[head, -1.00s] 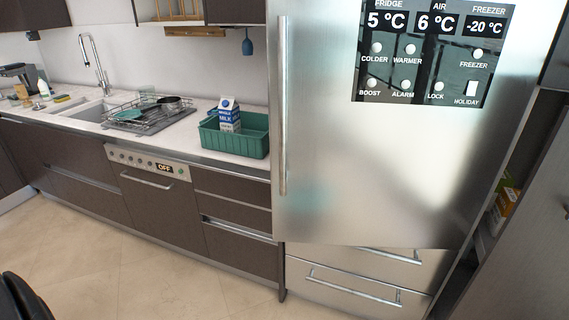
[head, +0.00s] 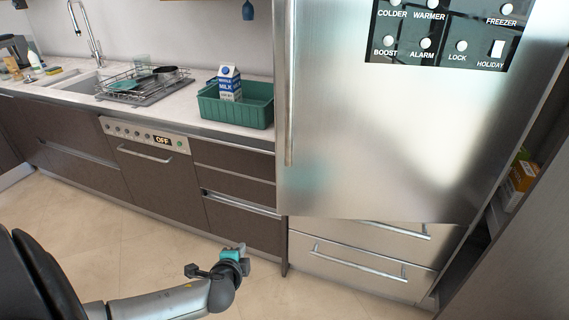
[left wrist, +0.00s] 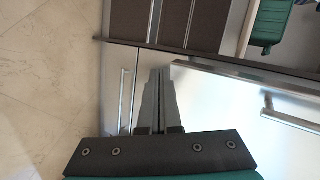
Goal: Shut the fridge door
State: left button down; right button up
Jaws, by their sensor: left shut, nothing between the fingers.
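The fridge door (head: 400,150) is a steel panel with a long vertical handle (head: 290,85) near its left edge. Its lower edge stands out in front of the drawer fronts below, so it looks slightly ajar. In the left wrist view the door (left wrist: 230,95) and its handle (left wrist: 290,120) show at the right. My left gripper (head: 240,252) is low, left of the door and apart from it in the head view. In the left wrist view its fingers (left wrist: 160,73) are together and empty, just left of the door's edge. My right gripper is out of view.
Steel drawers (head: 360,262) lie under the door. Left of it, the counter holds a green crate (head: 250,115) with a milk carton (head: 229,85), a dish rack (head: 130,85) and a sink. An open compartment with boxes (head: 518,180) is at the right. The floor (head: 140,235) is clear.

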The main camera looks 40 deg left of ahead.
pick_arm(q)
jog(key=w+d+r+m+t, duration=0.2)
jog(key=w+r+t, duration=0.15)
jog(key=r, duration=0.65)
jog(key=m+t+b, duration=0.2)
jog(key=t, duration=0.2)
send_near(288, 144)
jog(key=b+x, duration=0.1)
jog(key=x, duration=0.5)
jog(key=shift+w+a, duration=0.15)
jog(key=shift+w, duration=0.25)
